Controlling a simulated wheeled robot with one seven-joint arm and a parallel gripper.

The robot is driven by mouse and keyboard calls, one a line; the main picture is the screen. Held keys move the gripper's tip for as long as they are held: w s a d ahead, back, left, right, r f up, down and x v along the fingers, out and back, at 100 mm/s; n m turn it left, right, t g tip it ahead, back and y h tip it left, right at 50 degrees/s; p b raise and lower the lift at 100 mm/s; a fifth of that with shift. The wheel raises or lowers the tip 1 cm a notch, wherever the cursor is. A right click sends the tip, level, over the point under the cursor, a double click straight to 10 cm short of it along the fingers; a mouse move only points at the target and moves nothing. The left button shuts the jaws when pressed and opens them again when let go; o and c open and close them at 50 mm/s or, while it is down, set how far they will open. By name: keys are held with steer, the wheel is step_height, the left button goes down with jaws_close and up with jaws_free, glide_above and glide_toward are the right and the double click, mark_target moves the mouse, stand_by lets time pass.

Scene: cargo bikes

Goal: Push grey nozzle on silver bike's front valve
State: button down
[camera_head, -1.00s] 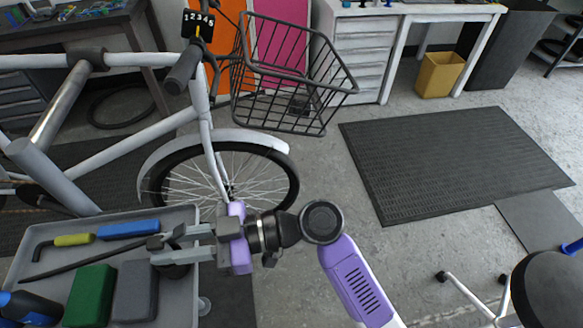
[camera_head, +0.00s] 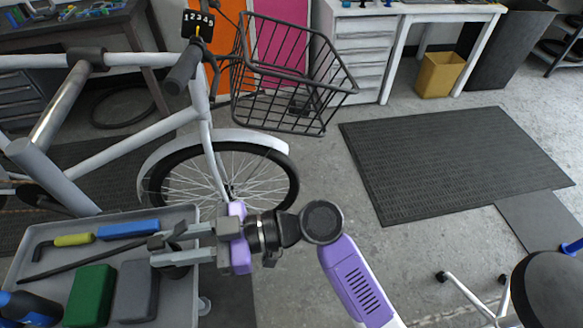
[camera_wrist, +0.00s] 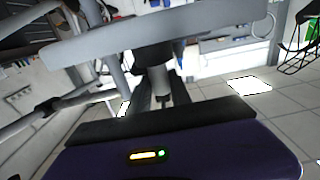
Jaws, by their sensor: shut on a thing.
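The silver bike (camera_head: 110,138) stands at the left. Its front wheel (camera_head: 291,195) is upright behind my gripper; I cannot make out the valve. My gripper (camera_head: 168,249) points left over the right part of the grey tray (camera_head: 185,212), below and in front of the wheel. It is shut on a small dark and grey piece, seemingly the grey nozzle, largely hidden by the fingers in the head view. In the wrist view, a grey stub (camera_wrist: 163,85) shows between the two dark fingers. A dark hose (camera_head: 85,262) runs across the tray toward the fingertips.
The tray holds a yellow-handled tool (camera_head: 74,240), a blue block (camera_head: 128,229), a green block (camera_head: 90,295), a grey block (camera_head: 136,290) and a blue-black bottle (camera_head: 30,308). A black wire basket (camera_head: 290,95) overhangs the wheel.

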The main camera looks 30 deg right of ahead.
steer(key=shift+r+p, duration=0.5)
steer(key=shift+r, duration=0.55)
stand_by(0.4)
steer(key=shift+b+v, duration=0.75)
steer(key=shift+v, duration=1.25)
steer(key=b+v, duration=0.2)
steer(key=v, duration=0.6)
